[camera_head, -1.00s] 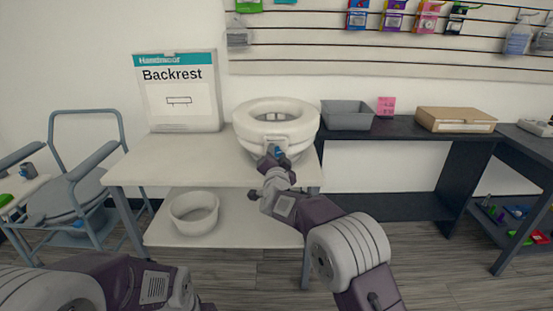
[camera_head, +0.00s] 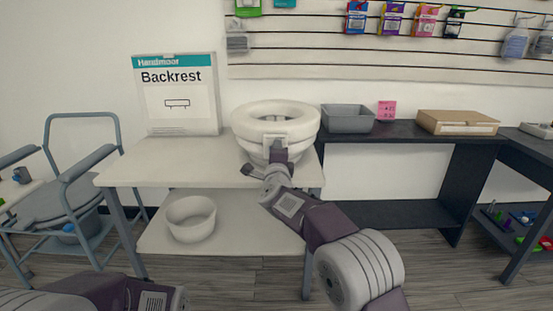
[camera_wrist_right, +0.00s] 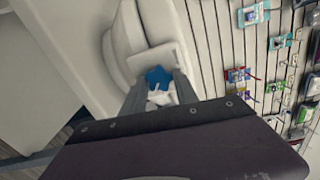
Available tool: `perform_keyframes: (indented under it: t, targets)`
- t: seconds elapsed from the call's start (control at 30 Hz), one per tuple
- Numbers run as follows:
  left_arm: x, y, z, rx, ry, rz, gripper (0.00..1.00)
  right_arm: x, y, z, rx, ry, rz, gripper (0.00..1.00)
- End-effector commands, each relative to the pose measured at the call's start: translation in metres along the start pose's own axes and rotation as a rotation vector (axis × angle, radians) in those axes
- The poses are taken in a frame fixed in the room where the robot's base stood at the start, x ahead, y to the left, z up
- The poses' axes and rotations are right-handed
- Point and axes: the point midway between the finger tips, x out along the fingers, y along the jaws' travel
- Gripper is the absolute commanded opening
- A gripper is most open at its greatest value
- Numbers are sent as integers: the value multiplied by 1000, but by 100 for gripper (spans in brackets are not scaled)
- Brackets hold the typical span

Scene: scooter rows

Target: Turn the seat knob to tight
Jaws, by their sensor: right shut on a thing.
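The white raised toilet seat (camera_head: 243,120) stands on the right end of the white table, with a bracket on its front. In the right wrist view, the blue star-shaped seat knob (camera_wrist_right: 157,75) sits at that bracket on the white seat (camera_wrist_right: 160,20). My right gripper (camera_wrist_right: 160,88) is shut on the knob, one finger on each side. In the head view, my right gripper (camera_head: 277,150) reaches the front of the seat and hides the knob. My left arm shows at the lower left, but its gripper is out of the picture.
A Backrest box (camera_head: 178,110) stands left of the seat on the white table (camera_head: 135,172). A white bowl (camera_head: 191,218) is on the shelf below. A grey bin (camera_head: 347,120) and a cardboard box (camera_head: 457,122) stand on the dark table to the right.

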Motion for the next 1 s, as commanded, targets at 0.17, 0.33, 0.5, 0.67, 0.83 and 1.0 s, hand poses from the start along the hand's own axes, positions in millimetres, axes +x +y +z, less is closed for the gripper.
perform_keyframes:
  t: [0.17,0.33,0.5,0.67,0.83,1.0]
  targets:
    - [12,0,1,0,0,0,92,0,4,0,136,0,1,0]
    - [18,0,2,0,0,0,92,0,3,0,236,0,1,0]
    - [22,0,2,0,0,0,92,0,4,0,303,1,2,0]
    - [24,0,2,0,0,0,92,0,3,0,339,0,2,0]
    - [24,0,2,0,0,0,92,0,3,0,353,0,3,0]
    - [24,0,2,0,0,0,92,0,3,0,355,0,3,0]
